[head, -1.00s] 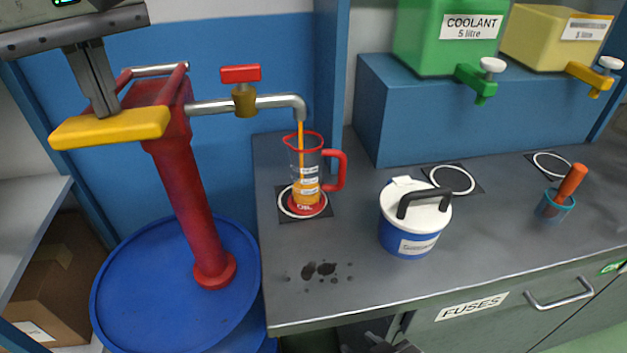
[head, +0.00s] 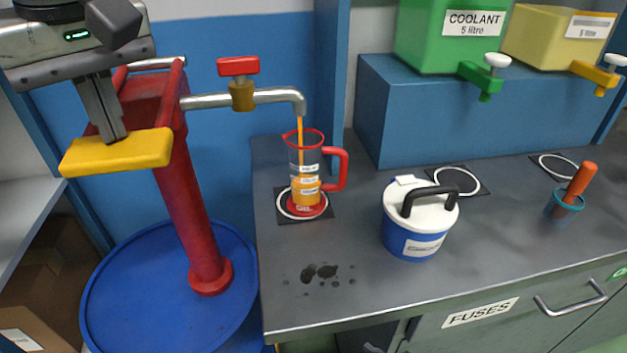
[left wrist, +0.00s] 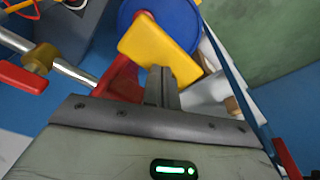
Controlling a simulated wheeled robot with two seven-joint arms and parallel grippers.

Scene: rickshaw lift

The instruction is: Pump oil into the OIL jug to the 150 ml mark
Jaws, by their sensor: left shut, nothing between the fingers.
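The clear OIL jug (head: 306,175) with red rim, handle and base stands upright on a ringed mat under the spout (head: 285,96). An orange oil stream falls into it. Oil fills its lower part to about the middle of its white mark labels, which are too small to read. The red pump (head: 192,200) stands on a blue drum, with a yellow handle pad (head: 150,149) at left. My left gripper (head: 114,138) is shut and empty, its fingertips against the pad from above; the left wrist view shows this too (left wrist: 161,88). My right gripper is not seen.
A red-handled valve (head: 240,82) sits on the spout pipe. A blue pot with white lid (head: 415,225) stands right of the jug. Dark drips (head: 318,273) mark the bench front. Green (head: 450,45) and yellow (head: 555,38) tanks and an orange-handled tool (head: 580,183) are further right.

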